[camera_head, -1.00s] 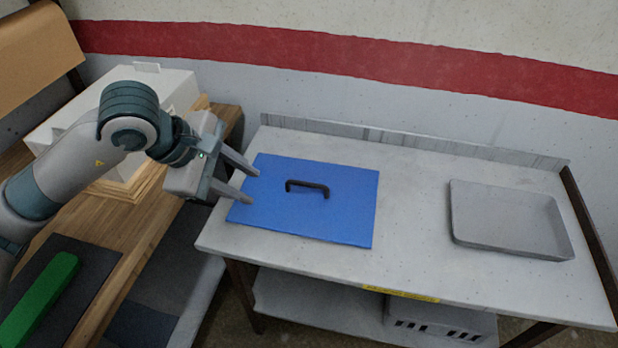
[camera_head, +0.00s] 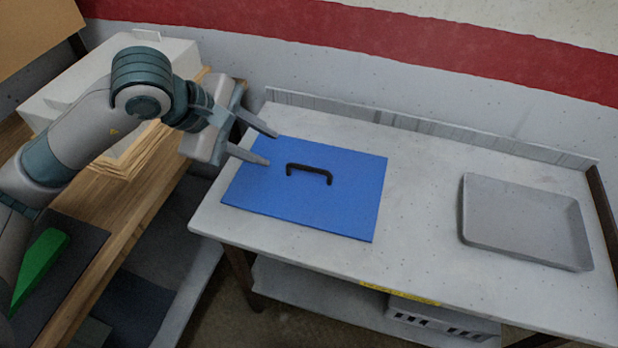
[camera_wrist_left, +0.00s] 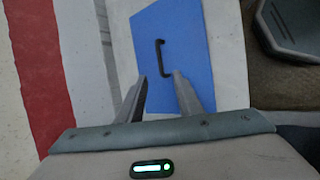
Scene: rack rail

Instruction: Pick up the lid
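The lid (camera_head: 335,212) is a flat blue rectangular plate with a black bar handle (camera_head: 309,171) standing at its middle. It lies on the left part of the light grey table. My left gripper (camera_head: 269,148) is open and empty, above the lid's left edge, with its fingers pointing toward the handle. In the left wrist view the lid (camera_wrist_left: 185,35) and its handle (camera_wrist_left: 161,58) lie ahead of the open fingertips (camera_wrist_left: 160,83), with nothing between them. My right gripper does not show.
A grey shallow tray (camera_head: 525,222) sits on the right of the table (camera_head: 420,200), with bare surface between it and the lid. A low ledge (camera_head: 430,127) runs along the table's back. A wooden bench (camera_head: 140,205) with a green object (camera_head: 40,268) is at the left.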

